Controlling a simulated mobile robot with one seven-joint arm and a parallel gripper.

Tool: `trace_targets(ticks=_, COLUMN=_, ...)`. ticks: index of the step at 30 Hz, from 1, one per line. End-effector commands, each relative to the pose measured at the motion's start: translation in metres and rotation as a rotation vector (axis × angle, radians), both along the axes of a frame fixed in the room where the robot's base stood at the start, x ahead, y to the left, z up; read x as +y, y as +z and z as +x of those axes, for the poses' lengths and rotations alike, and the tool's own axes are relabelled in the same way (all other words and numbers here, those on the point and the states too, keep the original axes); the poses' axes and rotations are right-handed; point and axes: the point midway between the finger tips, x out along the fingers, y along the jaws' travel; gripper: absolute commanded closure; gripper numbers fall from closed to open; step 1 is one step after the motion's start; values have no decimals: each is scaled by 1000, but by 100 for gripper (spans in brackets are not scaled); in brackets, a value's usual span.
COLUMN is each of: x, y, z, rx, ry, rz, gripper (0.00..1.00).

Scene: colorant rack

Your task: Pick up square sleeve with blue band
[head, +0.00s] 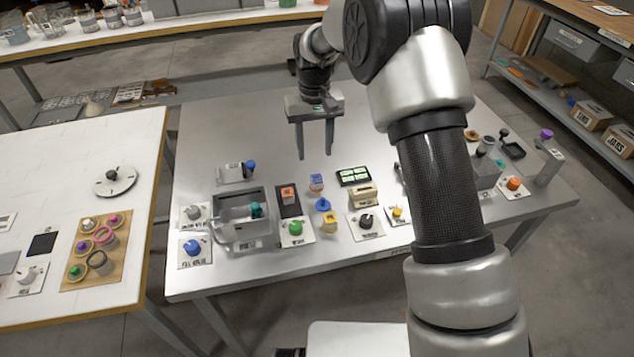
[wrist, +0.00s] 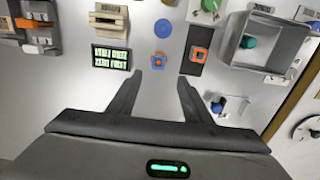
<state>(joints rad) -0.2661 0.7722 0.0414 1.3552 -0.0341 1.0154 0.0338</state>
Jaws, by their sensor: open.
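The sleeve with the blue band (head: 316,183) stands on the metal table, with orange showing beside its blue. In the wrist view the same sleeve (wrist: 161,59) is a small orange-and-blue piece just beyond the fingertips. A similar orange square sleeve (head: 288,196) stands on a dark pad to its left; it shows in the wrist view too (wrist: 199,54). My gripper (head: 316,148) points down with its two fingers apart and nothing between them. It is above the table, apart from the sleeve. In the wrist view my gripper (wrist: 160,76) is open with the sleeve roughly in line with its gap.
A round blue piece (head: 323,204) and a yellow piece (head: 329,222) stand close in front of the sleeve. A black display with green text (head: 353,176) is at its right. A grey open box (head: 240,232) stands at the left. The table's back area is clear.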

Motion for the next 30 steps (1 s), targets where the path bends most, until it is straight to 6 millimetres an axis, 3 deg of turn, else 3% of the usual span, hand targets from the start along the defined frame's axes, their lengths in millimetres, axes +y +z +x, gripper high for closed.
trace_targets(ticks=4, x=0, y=-28, z=-1, rx=2, ry=0, rz=-1, gripper=55)
trace_targets(ticks=14, x=-2, y=-49, z=-1, rx=1, ry=0, rz=0, gripper=55)
trace_targets(ticks=22, x=-5, y=-88, z=-3, rx=3, ry=1, rz=-1, gripper=55)
trace_targets(ticks=30, x=-4, y=-92, z=-2, rx=-1, ry=0, rz=0, gripper=55)
